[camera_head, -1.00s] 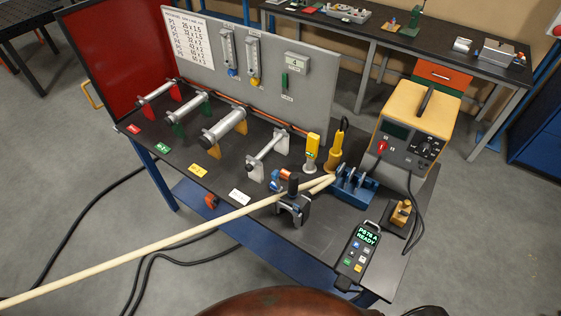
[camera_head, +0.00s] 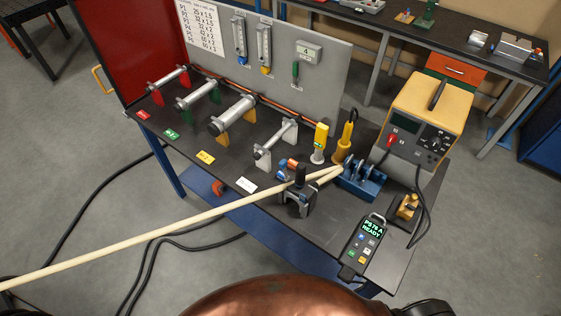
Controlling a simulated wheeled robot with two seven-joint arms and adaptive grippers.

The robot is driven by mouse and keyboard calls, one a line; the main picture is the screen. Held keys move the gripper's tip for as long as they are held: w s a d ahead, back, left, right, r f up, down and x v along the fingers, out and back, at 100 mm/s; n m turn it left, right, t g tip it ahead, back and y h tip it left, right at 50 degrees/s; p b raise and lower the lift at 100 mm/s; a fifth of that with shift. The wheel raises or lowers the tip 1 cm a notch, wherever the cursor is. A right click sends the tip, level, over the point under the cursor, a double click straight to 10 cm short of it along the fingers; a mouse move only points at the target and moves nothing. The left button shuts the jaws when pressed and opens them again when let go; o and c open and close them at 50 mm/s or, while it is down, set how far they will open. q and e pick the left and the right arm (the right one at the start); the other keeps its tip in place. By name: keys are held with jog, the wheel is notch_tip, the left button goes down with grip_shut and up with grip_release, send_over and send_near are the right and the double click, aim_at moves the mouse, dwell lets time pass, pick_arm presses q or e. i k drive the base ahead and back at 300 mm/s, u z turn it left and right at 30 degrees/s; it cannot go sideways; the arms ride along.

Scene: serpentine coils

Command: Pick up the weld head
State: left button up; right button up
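What looks like the weld head (camera_head: 345,139) is a yellow, handle-like tool with a dark cable at its top. It stands upright on the dark bench, left of the yellow power unit (camera_head: 447,94), behind the blue fixture (camera_head: 370,187). I cannot tell for certain that this is the weld head. Neither of my grippers is in view, and nothing is seen touching the tool.
A long pale rod (camera_head: 150,240) crosses from the left edge to near the blue fixture, passing a dark clamp (camera_head: 299,193). A yellow-topped tester (camera_head: 319,144), a pendant reading READY (camera_head: 366,243) and several rollers (camera_head: 233,116) share the bench (camera_head: 325,238). Cables lie on the floor.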

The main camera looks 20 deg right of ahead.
aim_at(299, 186)
jog(key=z, duration=1.6)
jog(key=k, duration=0.55)
jog(key=u, duration=1.55)
